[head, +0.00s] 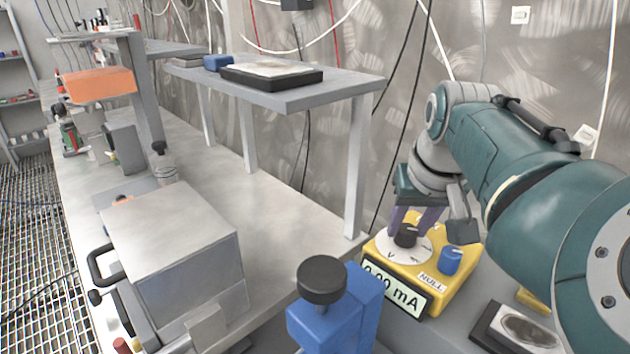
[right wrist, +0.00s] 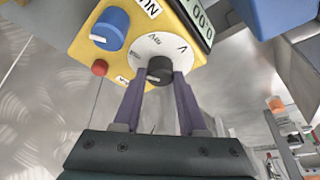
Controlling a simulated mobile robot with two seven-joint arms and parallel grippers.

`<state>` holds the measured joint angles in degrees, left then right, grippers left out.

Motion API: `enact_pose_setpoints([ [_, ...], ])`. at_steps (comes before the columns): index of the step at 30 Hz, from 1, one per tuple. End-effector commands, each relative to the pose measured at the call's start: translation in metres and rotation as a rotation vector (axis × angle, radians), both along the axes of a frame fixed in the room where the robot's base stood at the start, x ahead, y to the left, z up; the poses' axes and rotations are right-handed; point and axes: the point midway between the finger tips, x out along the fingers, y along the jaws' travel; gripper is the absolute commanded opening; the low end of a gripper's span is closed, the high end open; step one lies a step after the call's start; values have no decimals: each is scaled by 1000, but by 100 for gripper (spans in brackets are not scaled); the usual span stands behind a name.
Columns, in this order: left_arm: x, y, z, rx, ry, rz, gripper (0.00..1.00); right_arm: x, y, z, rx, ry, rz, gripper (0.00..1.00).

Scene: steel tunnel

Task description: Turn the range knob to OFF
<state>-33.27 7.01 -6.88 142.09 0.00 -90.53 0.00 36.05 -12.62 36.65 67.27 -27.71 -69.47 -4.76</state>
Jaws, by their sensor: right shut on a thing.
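The yellow meter (head: 453,278) stands on the bench at the lower right, with a display reading 0.00 mA (head: 398,291). Its black range knob (head: 405,236) sits on a white round dial (head: 424,250); the knob also shows in the right wrist view (right wrist: 159,69). My right gripper (head: 415,218) reaches down to the knob, and its purple fingers are shut on it, one on each side, in the right wrist view (right wrist: 160,80). The dial's letters are partly hidden, and I cannot tell the knob's exact setting. My left gripper is not in view.
A blue knob (head: 450,261) marked NULL sits on the meter beside the dial. A blue block with a black round top (head: 322,280) stands close to the meter's left. A grey box (head: 172,241) is further left. A raised shelf (head: 330,85) stands behind.

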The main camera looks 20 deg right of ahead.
Motion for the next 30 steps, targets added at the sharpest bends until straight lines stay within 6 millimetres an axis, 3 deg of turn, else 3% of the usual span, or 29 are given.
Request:
enact_pose_setpoints([
  [14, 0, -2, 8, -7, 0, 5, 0, -1, -1, 1, -1, 3, 49, 0],
  [30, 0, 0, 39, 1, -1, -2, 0, -2, -6, 0, -3, 5, 477, 0],
])
